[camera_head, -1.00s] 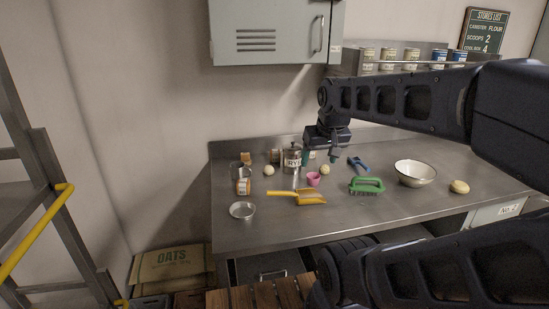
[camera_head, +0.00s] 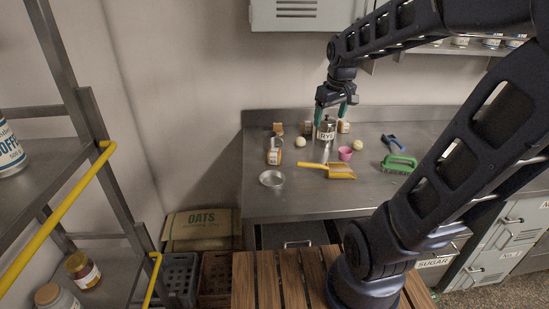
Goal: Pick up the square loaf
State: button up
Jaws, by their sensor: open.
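My gripper (camera_head: 331,109) is open and points down at the back of the steel counter. Its fingers are at the top of a metal canister marked RYE (camera_head: 326,133); I cannot tell whether they touch it. I cannot make out a square loaf for certain. A small brown block-like thing (camera_head: 278,129) stands at the back left of the counter, partly behind a jar. Another small brown thing (camera_head: 307,128) is just left of the canister. Both are too small to identify. Two pale round buns (camera_head: 300,141) are on the counter, one on each side of the canister.
A shelf rack with yellow rails (camera_head: 60,210) stands left. A wooden slatted surface (camera_head: 284,285) is in front.

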jog(key=w+a+f+n+g, duration=0.1)
jog(key=w+a+f+n, duration=0.15)
jog(key=w, duration=0.35)
jog(key=w+a+f+n+g, duration=0.1)
jog(key=w+a+f+n, duration=0.1)
jog(key=w+a+f, duration=0.3)
jog(key=n+g, duration=0.1)
jog(key=n, duration=0.5)
send_over(274, 151)
jog(key=f, duration=0.6)
jog(key=s+f, duration=0.1)
jog(key=f, duration=0.2)
jog(key=shift+d+f, duration=0.1)
jog(key=shift+f, duration=0.3)
jog(key=shift+w+a+f, duration=0.25)
jog(key=shift+f, duration=0.35)
notch_tip(274, 151, down, 5)
jog(key=shift+r, duration=0.1)
jog(key=shift+w+d+f, duration=0.1)
jog(key=shift+w+f, duration=0.1)
jog(key=shift+f, duration=1.2)
jog(key=shift+w+d+f, duration=0.1)
jog(key=shift+w+f, duration=0.05)
jog(key=shift+f, duration=1.2)
jog(key=shift+c, duration=0.3)
jog(key=c, duration=1)
